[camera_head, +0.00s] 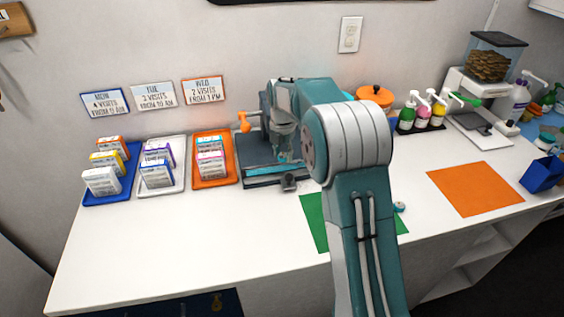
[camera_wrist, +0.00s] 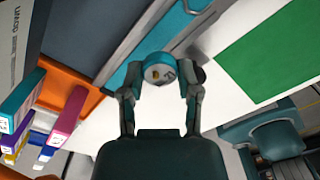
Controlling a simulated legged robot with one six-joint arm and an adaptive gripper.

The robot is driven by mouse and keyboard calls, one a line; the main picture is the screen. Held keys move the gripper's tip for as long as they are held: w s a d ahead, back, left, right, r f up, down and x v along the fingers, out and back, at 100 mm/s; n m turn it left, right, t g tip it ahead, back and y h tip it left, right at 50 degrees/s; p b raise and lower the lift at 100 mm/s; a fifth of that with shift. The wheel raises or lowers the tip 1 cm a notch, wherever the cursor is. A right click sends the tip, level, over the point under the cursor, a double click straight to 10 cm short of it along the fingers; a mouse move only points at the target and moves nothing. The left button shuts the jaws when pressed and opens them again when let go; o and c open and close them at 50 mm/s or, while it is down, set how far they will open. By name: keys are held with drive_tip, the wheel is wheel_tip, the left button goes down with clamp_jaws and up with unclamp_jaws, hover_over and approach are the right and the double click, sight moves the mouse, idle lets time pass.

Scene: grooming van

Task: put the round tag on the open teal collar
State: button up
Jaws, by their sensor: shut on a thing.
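My gripper (camera_wrist: 160,78) shows in the wrist view with both fingers closed on a round tag (camera_wrist: 158,70). In the head view my gripper (camera_head: 284,148) points down over a grey and teal machine base (camera_head: 262,180), and the tag cannot be made out there.
The green mat (camera_head: 313,222) lies partly behind my arm. An orange mat (camera_head: 474,189) is at the right. Blue (camera_head: 94,197), white (camera_head: 150,188) and orange (camera_head: 228,180) trays hold small boxes at the left. Bottles and a dispenser stand at the back right. The front left counter is clear.

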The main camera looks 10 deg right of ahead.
sight(282, 168)
drive_tip(key=shift+w+f, duration=0.15)
drive_tip(key=shift+f, duration=0.15)
drive_tip(key=shift+w+a+f, duration=0.1)
drive_tip(key=shift+f, duration=1.5)
drive_tip(key=o, duration=0.8)
drive_tip(key=shift+f, duration=0.1)
